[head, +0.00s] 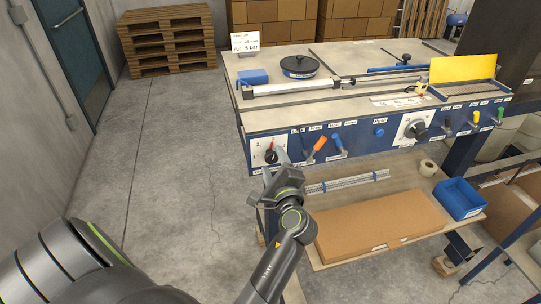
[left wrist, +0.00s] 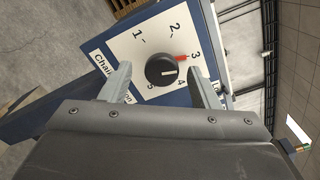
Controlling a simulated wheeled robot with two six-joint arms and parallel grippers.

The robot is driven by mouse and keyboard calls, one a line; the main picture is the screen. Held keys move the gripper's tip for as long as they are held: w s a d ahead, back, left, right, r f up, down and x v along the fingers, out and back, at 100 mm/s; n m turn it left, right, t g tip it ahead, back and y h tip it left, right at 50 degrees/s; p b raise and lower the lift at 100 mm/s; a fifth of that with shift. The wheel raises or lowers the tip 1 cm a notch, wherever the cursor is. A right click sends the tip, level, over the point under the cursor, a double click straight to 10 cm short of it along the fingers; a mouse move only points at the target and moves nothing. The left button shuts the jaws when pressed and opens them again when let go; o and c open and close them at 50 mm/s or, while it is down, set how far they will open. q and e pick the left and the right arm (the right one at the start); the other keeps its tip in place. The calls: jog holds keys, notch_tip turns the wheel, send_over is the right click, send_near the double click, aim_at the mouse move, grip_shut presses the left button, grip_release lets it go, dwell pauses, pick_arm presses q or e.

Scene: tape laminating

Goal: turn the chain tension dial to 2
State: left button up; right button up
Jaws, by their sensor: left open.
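The chain tension dial is a black round knob (left wrist: 162,70) on a white plate (left wrist: 150,42) marked 1 to 5. Its red pointer (left wrist: 182,59) is beside the 3. In the head view the dial plate (head: 258,156) is at the left end of the machine's blue front panel. My left gripper (head: 275,168) is in front of the dial, its fingers partly covering the plate. In the left wrist view my left gripper (left wrist: 160,72) is open, one finger on each side of the knob. I cannot tell whether either finger touches it. My right gripper is not in view.
Orange (head: 319,144) and blue (head: 338,147) levers stand right of the dial, and a second dial (head: 415,129) is farther right. Below, a shelf holds a cardboard sheet (head: 370,224) and a blue bin (head: 459,198). The floor (head: 165,150) at left is clear.

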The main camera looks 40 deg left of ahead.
pick_arm(q)
jog(key=shift+w+a, duration=0.1)
jog(key=shift+r, duration=0.1)
jog(key=shift+c, duration=0.5)
jog(key=c, duration=0.9)
jog(key=shift+f+n+b, duration=0.2)
jog(key=shift+n+b, duration=1.1)
jog(key=n+b, duration=0.2)
jog(key=n, duration=0.1)
jog(key=shift+n+b, duration=0.3)
jog(key=shift+b, duration=0.1)
jog(key=n+b, duration=0.3)
jog(key=n, duration=0.1)
jog(key=shift+r, duration=0.1)
jog(key=shift+n+b, duration=0.35)
jog(key=shift+n, duration=0.35)
jog(key=shift+r, duration=0.1)
